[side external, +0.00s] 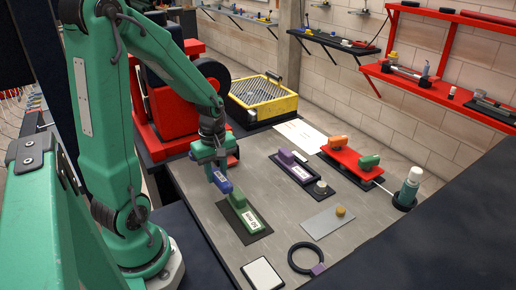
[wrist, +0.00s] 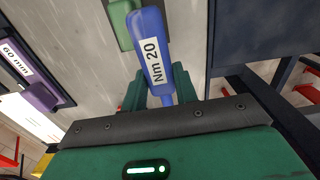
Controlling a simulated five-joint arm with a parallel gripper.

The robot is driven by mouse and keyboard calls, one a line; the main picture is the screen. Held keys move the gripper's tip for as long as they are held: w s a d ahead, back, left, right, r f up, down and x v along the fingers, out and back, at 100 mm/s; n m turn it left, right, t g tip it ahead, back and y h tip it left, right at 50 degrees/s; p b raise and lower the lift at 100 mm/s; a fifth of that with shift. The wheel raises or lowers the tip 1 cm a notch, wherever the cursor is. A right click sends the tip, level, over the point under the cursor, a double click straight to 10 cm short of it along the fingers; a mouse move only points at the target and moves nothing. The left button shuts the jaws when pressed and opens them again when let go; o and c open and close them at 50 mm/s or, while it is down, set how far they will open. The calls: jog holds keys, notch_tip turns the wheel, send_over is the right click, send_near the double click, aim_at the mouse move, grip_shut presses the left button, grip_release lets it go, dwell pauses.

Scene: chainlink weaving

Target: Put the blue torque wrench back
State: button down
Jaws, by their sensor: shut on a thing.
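The blue torque wrench (side external: 222,183) hangs from my gripper (side external: 212,165) above the left part of the bench. In the wrist view the wrench (wrist: 152,55) has a white label reading "Nm 20" and sits between the two green fingers (wrist: 160,92), which are shut on it. A green block (side external: 240,205) with a white label lies on a dark mat (side external: 262,234) just below and to the right of the wrench in the side view. The green block also shows at the top of the wrist view (wrist: 121,18), partly behind the wrench.
A purple tool (side external: 288,158) lies in a dark tray. A red stand (side external: 350,165) holds orange and green handles. A green-and-white cylinder (side external: 408,188), grey plate (side external: 322,224), black ring (side external: 292,256) and white pad (side external: 262,275) lie around. A yellow crate (side external: 288,108) stands behind.

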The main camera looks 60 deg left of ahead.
send_over(210, 190)
notch_tip(210, 190, down, 3)
jog(key=shift+f, duration=2.1)
jog(key=c, duration=1.1)
grip_release()
jog(key=shift+r, duration=0.15)
jog(key=shift+w+d+r, duration=0.1)
jog(key=shift+w+r, duration=0.05)
jog(key=shift+r, duration=1.75)
jog(key=shift+w+r, duration=0.1)
jog(key=shift+r, duration=1.75)
